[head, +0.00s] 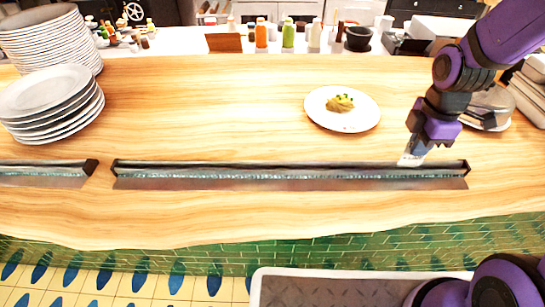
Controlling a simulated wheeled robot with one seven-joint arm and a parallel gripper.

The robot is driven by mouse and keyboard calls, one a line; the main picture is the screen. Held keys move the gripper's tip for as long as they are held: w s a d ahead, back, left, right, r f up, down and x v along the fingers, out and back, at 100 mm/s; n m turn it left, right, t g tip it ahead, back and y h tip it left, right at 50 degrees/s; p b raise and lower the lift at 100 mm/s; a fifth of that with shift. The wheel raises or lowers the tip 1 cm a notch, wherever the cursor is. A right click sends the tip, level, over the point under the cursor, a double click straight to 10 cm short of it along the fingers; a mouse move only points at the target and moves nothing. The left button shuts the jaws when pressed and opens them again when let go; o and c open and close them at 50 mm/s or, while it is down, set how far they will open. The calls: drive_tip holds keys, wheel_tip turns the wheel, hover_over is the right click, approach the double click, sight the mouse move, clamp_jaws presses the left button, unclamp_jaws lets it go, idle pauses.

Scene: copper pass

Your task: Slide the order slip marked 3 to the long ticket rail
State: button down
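The long ticket rail (290,173) lies across the front of the wooden counter, with dark end caps. My gripper (415,150) points down at the right part of this rail, just behind its back edge. A small whitish piece that looks like a paper slip (409,160) shows at my fingertips, against the rail's back edge. No number can be read on it. The fingers are too small in view to tell whether they are closed on it or only beside it. No other slip can be made out.
A shorter rail (45,173) lies at the left. A plate of food (343,109) stands behind the long rail, left of my gripper. Stacked plates (55,100) fill the back left; more dishes (488,105) stand right of my arm.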

drive_tip(key=shift+w+d, duration=0.1)
drive_tip(key=shift+d, duration=1.9)
drive_tip(key=c, duration=0.7)
unclamp_jaws()
wheel_tip(320, 180, up, 9)
idle(0.4)
